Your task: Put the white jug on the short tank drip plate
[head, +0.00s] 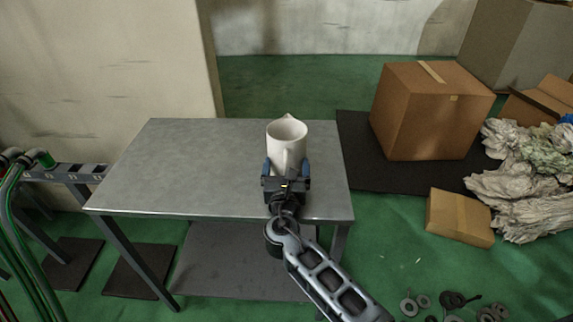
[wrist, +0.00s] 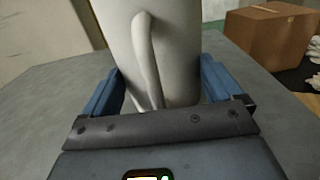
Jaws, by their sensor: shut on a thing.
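The white jug (head: 286,136) stands upright at the right part of the grey metal table, its handle facing my gripper. My gripper (head: 286,168) is shut on the jug, with one blue finger on each side of it. In the wrist view, the jug (wrist: 178,50) fills the space between the blue fingers (wrist: 160,88), and its handle points toward the camera. I cannot tell whether the jug's base touches the tabletop. No short tank or drip plate can be clearly made out in either view.
The grey table (head: 190,165) is otherwise bare, with free room left of the jug. A large cardboard box (head: 425,115) stands on a dark mat at the right, near crumpled paper (head: 525,180) and a small box (head: 460,217). Green and red hoses (head: 22,215) run at the far left.

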